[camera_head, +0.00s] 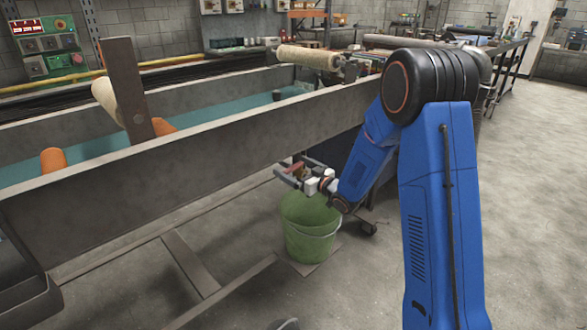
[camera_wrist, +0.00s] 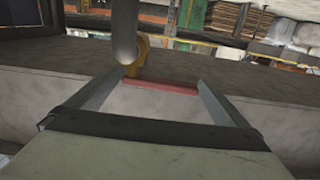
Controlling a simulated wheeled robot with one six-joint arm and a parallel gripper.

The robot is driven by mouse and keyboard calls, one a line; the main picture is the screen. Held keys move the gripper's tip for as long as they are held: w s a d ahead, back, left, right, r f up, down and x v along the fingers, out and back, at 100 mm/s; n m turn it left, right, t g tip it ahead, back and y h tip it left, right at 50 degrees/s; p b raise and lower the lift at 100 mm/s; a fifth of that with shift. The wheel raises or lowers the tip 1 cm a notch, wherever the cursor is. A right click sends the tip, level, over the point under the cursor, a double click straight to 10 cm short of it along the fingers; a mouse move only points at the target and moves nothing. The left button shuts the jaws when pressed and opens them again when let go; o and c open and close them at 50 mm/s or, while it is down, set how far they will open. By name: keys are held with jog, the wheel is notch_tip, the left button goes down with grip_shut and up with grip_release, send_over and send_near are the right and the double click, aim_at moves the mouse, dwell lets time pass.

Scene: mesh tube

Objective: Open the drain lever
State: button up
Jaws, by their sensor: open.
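The red drain lever (camera_wrist: 160,87) lies crosswise in the wrist view, between the tips of my gripper's two fingers (camera_wrist: 160,82). It joins a brass valve (camera_wrist: 139,62) below a grey pipe (camera_wrist: 125,30). My gripper is open, with a finger on each side of the lever; I cannot tell whether either touches it. In the head view the red lever (camera_head: 293,167) shows small among the fingers of my gripper (camera_head: 290,173), just above the green bucket (camera_head: 309,232) and beside the trough's lower edge. The valve is hard to make out there.
A long grey metal trough (camera_head: 200,150) holding teal liquid (camera_head: 95,165) runs close above my gripper. A metal frame bar (camera_head: 190,263) lies low at the left. The bucket stands directly below. Concrete floor (camera_head: 540,220) is open at the right.

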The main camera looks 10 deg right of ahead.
aim_at(294, 169)
jog(key=shift+w+a, duration=0.1)
jog(key=c, duration=1.4)
jog(key=shift+c, duration=0.2)
jog(key=shift+n+g+y, duration=0.3)
jog(key=shift+y, duration=0.1)
jog(key=n+g+y, duration=0.1)
jog(key=g, duration=0.1)
jog(key=d+n+g+y, duration=0.1)
jog(key=n+g+y, duration=0.1)
jog(key=s+d+n+g+y, duration=0.1)
jog(key=n+g+y, duration=0.1)
jog(key=shift+g, duration=0.3)
jog(key=shift+s+d+n+g+y, duration=0.1)
jog(key=shift+d+n+g+y, duration=0.15)
jog(key=shift+n+g, duration=0.85)
jog(key=shift+s+d+n+g+y, duration=0.1)
jog(key=shift+d+n+g+y, duration=0.2)
jog(key=shift+n+g, duration=0.8)
jog(key=shift+d+n+g+y, duration=0.25)
jog(key=shift+n+g, duration=0.25)
jog(key=shift+g, duration=1.2)
jog(key=o, duration=1.4)
